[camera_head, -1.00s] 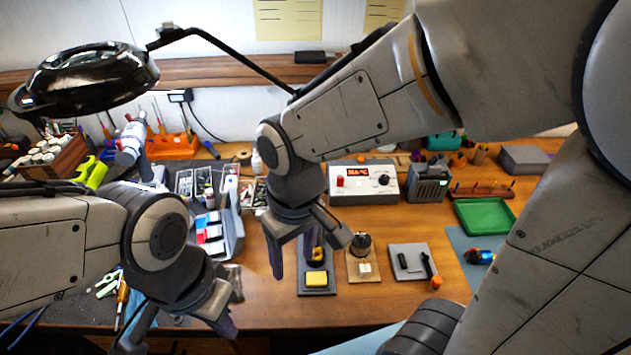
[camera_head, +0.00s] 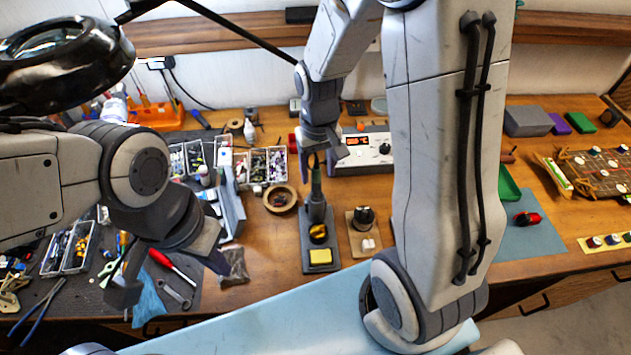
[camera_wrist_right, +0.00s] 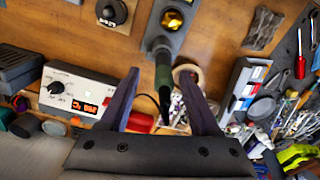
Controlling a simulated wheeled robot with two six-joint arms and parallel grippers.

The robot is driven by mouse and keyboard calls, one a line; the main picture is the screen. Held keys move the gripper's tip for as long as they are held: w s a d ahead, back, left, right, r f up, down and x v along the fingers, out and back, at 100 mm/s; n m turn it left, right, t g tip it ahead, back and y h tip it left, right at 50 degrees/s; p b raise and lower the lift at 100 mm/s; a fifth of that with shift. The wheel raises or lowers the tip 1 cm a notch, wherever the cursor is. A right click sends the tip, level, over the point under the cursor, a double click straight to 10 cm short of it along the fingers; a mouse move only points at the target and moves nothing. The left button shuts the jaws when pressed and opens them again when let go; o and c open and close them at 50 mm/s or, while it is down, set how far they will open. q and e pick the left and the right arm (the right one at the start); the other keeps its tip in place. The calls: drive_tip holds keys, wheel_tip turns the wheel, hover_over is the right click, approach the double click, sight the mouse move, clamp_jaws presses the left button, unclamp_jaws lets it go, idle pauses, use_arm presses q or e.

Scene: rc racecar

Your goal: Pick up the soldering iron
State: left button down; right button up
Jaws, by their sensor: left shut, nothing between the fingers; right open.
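The soldering iron (camera_head: 316,188) stands upright in its stand (camera_head: 318,240), its dark green handle pointing up. My right gripper (camera_head: 322,150) is open just above the handle's top in the head view. In the right wrist view the iron's green handle (camera_wrist_right: 163,75) lies between the two spread fingers of the right gripper (camera_wrist_right: 160,76), with a gap on each side. My left gripper (camera_head: 168,278) is shut and empty, above the front left of the bench, away from the iron. The iron's tip is hidden in the stand.
The soldering station (camera_head: 362,152) sits behind the stand to the right. A solder spool (camera_head: 280,198) is left of the iron, and a small knob holder (camera_head: 364,218) is on its right. Parts trays (camera_head: 262,165) and a magnifier lamp (camera_head: 62,60) are at the left.

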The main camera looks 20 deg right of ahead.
sight(316, 181)
drive_tip(key=f+p, duration=0.1)
drive_tip(key=f, duration=0.2)
drive_tip(key=shift+a+f, duration=0.2)
drive_tip(key=shift+w+f, duration=0.1)
drive_tip(key=shift+f, duration=0.3)
clamp_jaws()
drive_tip(key=shift+r, duration=0.15)
wheel_tip(316, 181, up, 17)
drive_tip(key=shift+r+b, duration=0.2)
drive_tip(key=shift+b, duration=0.75)
drive_tip(key=shift+r, duration=0.2)
drive_tip(key=shift+f, duration=0.1)
